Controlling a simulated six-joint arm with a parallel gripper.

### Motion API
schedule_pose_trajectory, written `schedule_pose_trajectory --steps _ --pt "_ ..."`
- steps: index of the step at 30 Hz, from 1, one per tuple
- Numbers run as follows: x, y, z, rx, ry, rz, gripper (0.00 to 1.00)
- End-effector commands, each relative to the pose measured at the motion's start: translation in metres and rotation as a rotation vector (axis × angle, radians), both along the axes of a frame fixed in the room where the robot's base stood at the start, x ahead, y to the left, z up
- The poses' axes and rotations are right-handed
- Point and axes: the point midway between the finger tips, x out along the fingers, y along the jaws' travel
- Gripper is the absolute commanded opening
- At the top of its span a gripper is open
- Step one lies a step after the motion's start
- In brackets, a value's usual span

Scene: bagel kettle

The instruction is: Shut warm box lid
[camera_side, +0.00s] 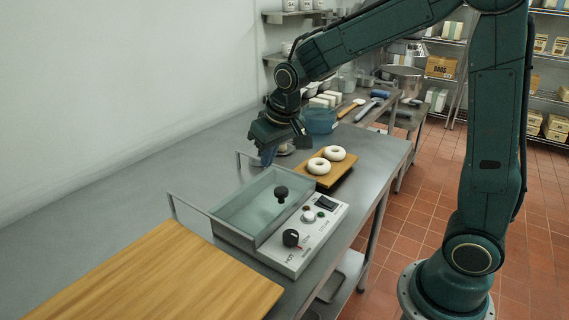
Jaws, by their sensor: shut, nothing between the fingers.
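The warm box (237,232) is a grey metal box on the steel counter, with a white control panel (300,240) along its right side. A see-through greenish lid (250,205) with a black knob (281,193) appears to lie across its top. I cannot tell whether the lid sits fully flush. Thin metal brackets (174,206) stand at the box's left side. My gripper (267,158) points down above the far end of the box, apart from the black knob. Its fingers are shut and empty.
A wooden board (160,282) lies in front of the box. Two bagels (333,153) sit on a wooden tray (345,178) behind it to the right. A blue tub (321,121) stands farther back. The counter left of the box is clear.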

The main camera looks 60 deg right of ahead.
Motion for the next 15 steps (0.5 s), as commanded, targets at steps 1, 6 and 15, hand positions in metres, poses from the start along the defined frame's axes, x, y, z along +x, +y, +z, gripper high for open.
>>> schedule_pose_trajectory --steps 1,6,15 --pt "-0.002 0.001 0.008 0.000 -0.004 0.000 0.00" --pt "-0.011 0.002 0.031 -0.001 -0.004 0.000 0.00" --pt "-0.018 0.003 0.051 0.000 -0.001 0.000 0.00"
